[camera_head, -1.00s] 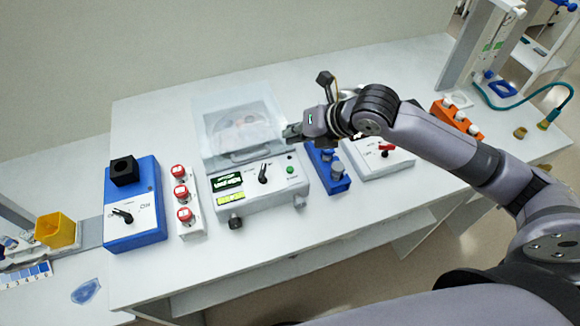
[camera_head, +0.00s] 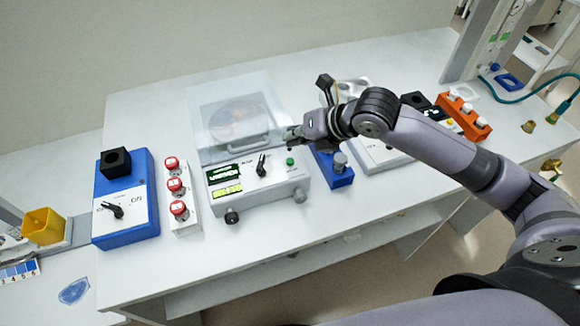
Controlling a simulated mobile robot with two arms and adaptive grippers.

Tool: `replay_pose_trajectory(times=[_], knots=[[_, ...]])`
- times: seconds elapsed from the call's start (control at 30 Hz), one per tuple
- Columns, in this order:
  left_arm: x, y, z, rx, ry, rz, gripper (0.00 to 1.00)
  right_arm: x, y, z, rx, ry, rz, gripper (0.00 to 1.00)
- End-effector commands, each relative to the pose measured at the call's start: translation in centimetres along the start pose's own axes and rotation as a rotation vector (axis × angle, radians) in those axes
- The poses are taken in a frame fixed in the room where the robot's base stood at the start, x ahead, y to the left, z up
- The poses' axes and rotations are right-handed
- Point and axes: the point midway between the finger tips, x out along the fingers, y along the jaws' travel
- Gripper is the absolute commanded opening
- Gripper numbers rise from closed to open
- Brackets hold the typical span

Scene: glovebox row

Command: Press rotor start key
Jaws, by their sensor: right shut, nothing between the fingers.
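The white rotor unit (camera_head: 265,195) stands mid-bench with a clear lid (camera_head: 205,125) over a round rotor (camera_head: 238,118). Its front panel carries a dark display with green text (camera_head: 222,173), a yellow-green display (camera_head: 227,190), a black knob (camera_head: 261,165) and a round green key (camera_head: 290,161). My right gripper (camera_head: 290,134) is shut and empty. In the picture its tips are just above the green key, with a visible gap between them. The panel lettering is too small to read. My left gripper is not in view.
An orange rack (camera_head: 466,125) stands farther right. The bench front is clear.

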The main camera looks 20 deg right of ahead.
Motion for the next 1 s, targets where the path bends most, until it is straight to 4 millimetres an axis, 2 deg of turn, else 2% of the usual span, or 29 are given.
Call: replay_pose_trajectory(times=[0.03, 0.23, 1.0], knots=[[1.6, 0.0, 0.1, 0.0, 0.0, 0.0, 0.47, 1.1, -0.8, -0.8, 0.001, 0.001, 0.0, 0.0], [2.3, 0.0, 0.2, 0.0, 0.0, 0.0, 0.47, 2.3, -1.7, -1.6, 0.0, -0.001, -0.002, 0.0], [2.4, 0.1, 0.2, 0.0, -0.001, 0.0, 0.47, 2.5, -1.9, -1.8, 0.0, 0.0, -0.001, 0.0]])
